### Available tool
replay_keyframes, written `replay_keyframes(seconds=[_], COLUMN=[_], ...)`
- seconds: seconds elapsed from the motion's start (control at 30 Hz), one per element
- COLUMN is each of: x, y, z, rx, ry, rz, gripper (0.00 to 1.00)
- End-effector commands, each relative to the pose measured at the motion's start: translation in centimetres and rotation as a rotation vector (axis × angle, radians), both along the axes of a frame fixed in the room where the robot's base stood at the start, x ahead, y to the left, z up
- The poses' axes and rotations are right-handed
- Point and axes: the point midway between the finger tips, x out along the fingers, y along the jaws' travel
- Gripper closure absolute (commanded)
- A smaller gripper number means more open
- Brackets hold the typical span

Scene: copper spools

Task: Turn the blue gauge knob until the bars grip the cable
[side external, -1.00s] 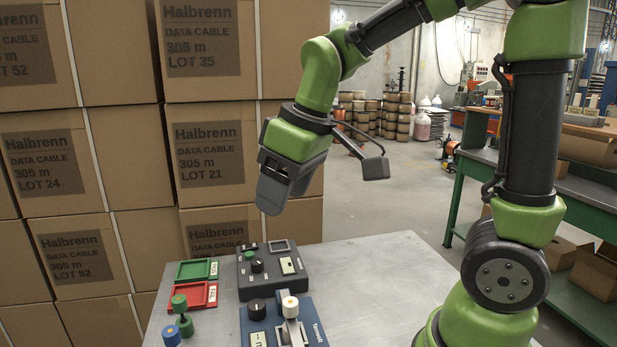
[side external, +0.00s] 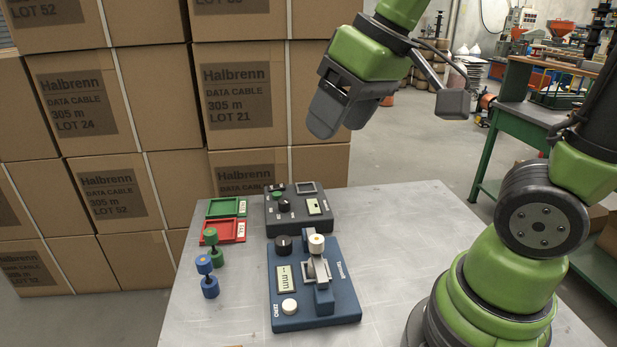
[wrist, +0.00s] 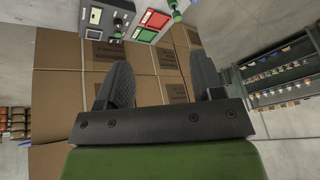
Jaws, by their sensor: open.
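The blue gauge (side external: 338,313) lies on the table with a display reading dashes and "mm", a round white ZERO button (side external: 289,306) and a black knob (side external: 283,245) at its back left. Its grey bars (side external: 318,268) stand near the middle. A white-capped piece (side external: 316,240) with an orange centre stands at the bars; I cannot make out a cable or whether the bars touch anything. My gripper (side external: 328,125) is in the air above and behind the gauge, open and empty. Its two fingers (wrist: 163,82) are spread apart in the wrist view.
A dark grey device (side external: 298,212) stands behind the gauge. Green (side external: 241,207) and red (side external: 240,230) trays are left of it. Boxes (side external: 160,110) are stacked behind.

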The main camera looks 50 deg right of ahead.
Motion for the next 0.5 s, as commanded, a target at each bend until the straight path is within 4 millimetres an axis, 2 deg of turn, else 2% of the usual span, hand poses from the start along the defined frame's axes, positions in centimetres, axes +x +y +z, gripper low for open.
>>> replay_keyframes(seconds=[0.17, 0.27, 0.4, 0.5], x=[2.5, 5.1, 8.6, 10.5], y=[-0.4, -0.8, -1.5, -1.9], z=[-1.4, -3.4, -7.5, -10.8], rx=[-0.038, -0.078, -0.133, -0.162], ry=[0.062, 0.127, 0.223, 0.285], rz=[0.05, 0.108, 0.21, 0.281], gripper=[0.39, 0.39, 0.39, 0.39])
